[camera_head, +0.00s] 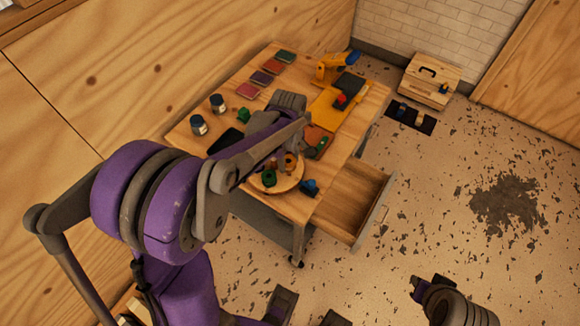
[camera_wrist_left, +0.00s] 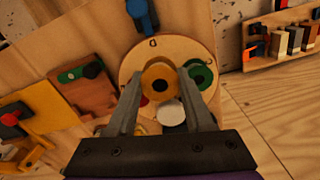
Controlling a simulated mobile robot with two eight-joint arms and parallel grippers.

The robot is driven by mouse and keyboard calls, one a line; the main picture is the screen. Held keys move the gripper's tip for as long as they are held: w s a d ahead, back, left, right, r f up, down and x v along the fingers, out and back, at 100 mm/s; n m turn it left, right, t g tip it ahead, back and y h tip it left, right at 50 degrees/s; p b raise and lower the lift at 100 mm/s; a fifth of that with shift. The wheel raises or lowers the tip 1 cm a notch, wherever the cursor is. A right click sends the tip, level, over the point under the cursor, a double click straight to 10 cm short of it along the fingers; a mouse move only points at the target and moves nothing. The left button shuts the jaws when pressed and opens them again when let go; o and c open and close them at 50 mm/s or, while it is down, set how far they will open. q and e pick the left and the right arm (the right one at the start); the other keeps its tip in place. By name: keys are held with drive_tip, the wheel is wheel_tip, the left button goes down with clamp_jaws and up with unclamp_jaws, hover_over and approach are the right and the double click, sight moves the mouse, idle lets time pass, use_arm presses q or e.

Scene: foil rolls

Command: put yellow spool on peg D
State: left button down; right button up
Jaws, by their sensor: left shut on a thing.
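The yellow spool (camera_wrist_left: 158,78), orange-yellow with a dark centre hole, is between the fingertips of my left gripper (camera_wrist_left: 160,88), which is shut on it. It also shows in the head view (camera_head: 290,161), partly behind my gripper. It is over the round wooden board (camera_wrist_left: 133,66); I cannot tell its height above it. A letter D shows near the board's rim, beyond the spool. Peg D itself is not clearly visible. A green spool (camera_wrist_left: 200,74) and a white round piece (camera_wrist_left: 169,112) are beside the held spool. My right gripper (camera_head: 421,287) is low at the right, away from the table.
A blue object (camera_head: 309,187) stands close beside the board, near the open drawer (camera_head: 352,201). A brown and green piece (camera_head: 318,140), a yellow tool (camera_head: 328,68), two jars (camera_head: 199,125) and several coloured pads (camera_head: 262,78) are on the table (camera_head: 232,92).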

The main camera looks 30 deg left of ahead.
sight(289, 169)
use_arm(q)
drive_tip(key=shift+w+f, duration=0.1)
drive_tip(key=shift+f, duration=2.25)
drive_tip(key=shift+f+b, duration=0.15)
drive_tip(key=shift+b, duration=0.2)
drive_tip(key=shift+c, duration=1.4)
unclamp_jaws()
